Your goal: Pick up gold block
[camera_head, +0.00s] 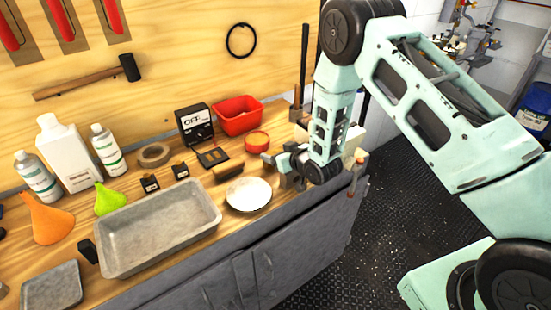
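A small gold-brown block (229,170) lies on the wooden workbench, just behind the white plate. It is small in the picture, and its exact shape is hard to tell. My gripper (274,168) is over the right part of the bench, to the right of the block and apart from it. Its fingers point left and look spread, with nothing seen between them. My wrist and forearm hide the bench's right end.
A white plate (248,208) and a large grey tray (112,262) stand at the front edge. Behind are a red bin (238,128), a red-rimmed round tin (257,147), a black "OFF" box (196,140) and a tape roll (153,154). Bottles and funnels stand left.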

